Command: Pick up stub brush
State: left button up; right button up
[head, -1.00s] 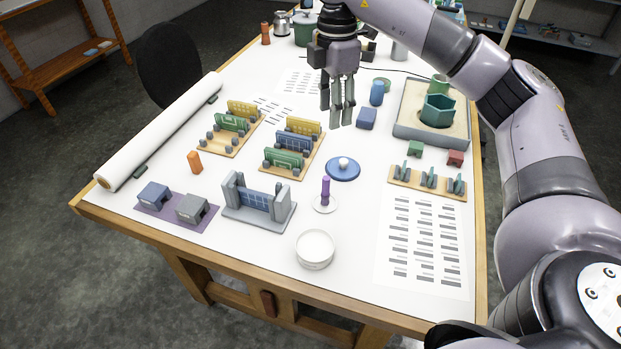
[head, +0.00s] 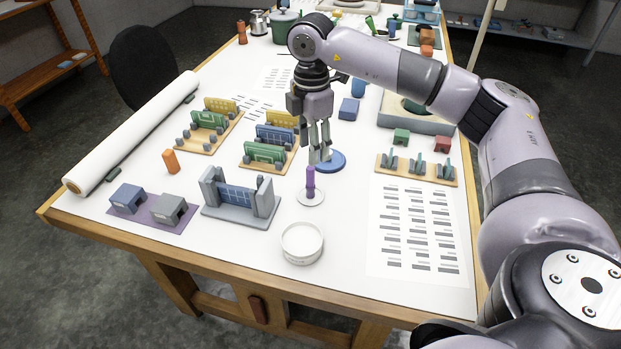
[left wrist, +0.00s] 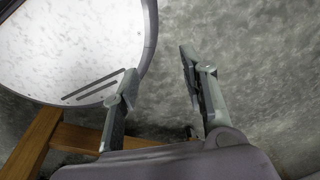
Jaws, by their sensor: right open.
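The stub brush, as I take it, is the small upright purple handle (head: 310,184) on a round white base, standing on the white tabletop (head: 240,270). My right gripper (head: 319,156) points down with open fingers, just above and slightly behind the purple handle in the head view. The fingers look apart from it and hold nothing I can see. They overlap the blue disc (head: 333,162) behind. My left gripper (left wrist: 160,72) is open and empty over the grey floor in the left wrist view; it is out of the head view.
A white round dish (head: 302,244) stands in front of the purple handle. A grey gate-like block (head: 240,200) is to its left. A wooden strip with grey clips (head: 416,168) and a printed sheet (head: 418,230) lie to the right. A white roll (head: 130,135) lies along the left edge.

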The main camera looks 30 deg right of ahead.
aim_at(311, 182)
notch_tip(311, 182, down, 6)
jog(key=shift+p, duration=0.75)
jog(key=shift+s+f+p, duration=0.1)
jog(key=shift+f+p, duration=0.15)
jog(key=shift+p, duration=0.05)
jog(key=f+p, duration=0.2)
jog(key=f, duration=0.1)
jog(key=shift+a+f, duration=0.2)
jog(key=shift+f, duration=0.7)
pick_arm(q)
jog(key=r, duration=0.1)
jog(key=s+r, duration=0.1)
jog(key=r, duration=0.2)
jog(key=shift+s+r, duration=0.25)
pick_arm(e)
jog(key=shift+c, duration=0.5)
grip_shut()
